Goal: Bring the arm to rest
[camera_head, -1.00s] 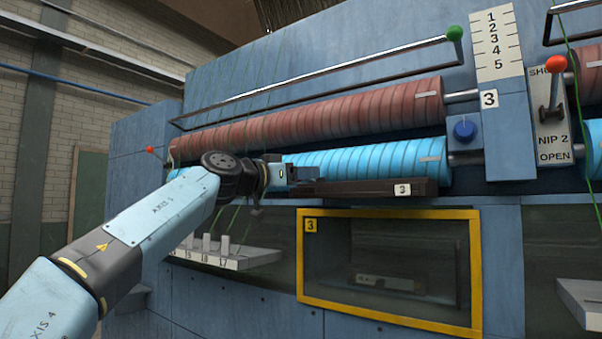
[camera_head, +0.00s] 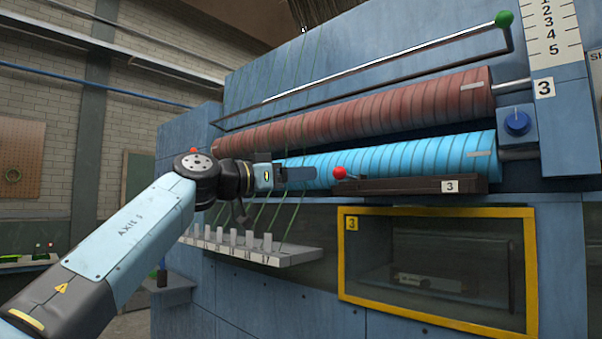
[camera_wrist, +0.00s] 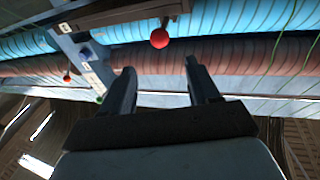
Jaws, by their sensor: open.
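My gripper (camera_head: 302,174) is open at the end of my light-blue arm, in front of the left part of the blue ribbed roller (camera_head: 400,160). In the wrist view both fingers of my gripper (camera_wrist: 160,66) stand apart with nothing between them. A red ball knob (camera_head: 340,173) sits at the left end of a dark bar (camera_head: 410,185) marked 3, just right of the fingers in the head view. The red ball knob (camera_wrist: 159,38) also shows beyond the fingertips in the wrist view, apart from them.
A red-brown ribbed roller (camera_head: 370,112) lies above the blue one. Below are a yellow-framed window (camera_head: 435,216) and a pale shelf (camera_head: 265,256) with several white pegs and green strands. A long metal bar with a green ball (camera_head: 504,19) runs above. The left side has open floor.

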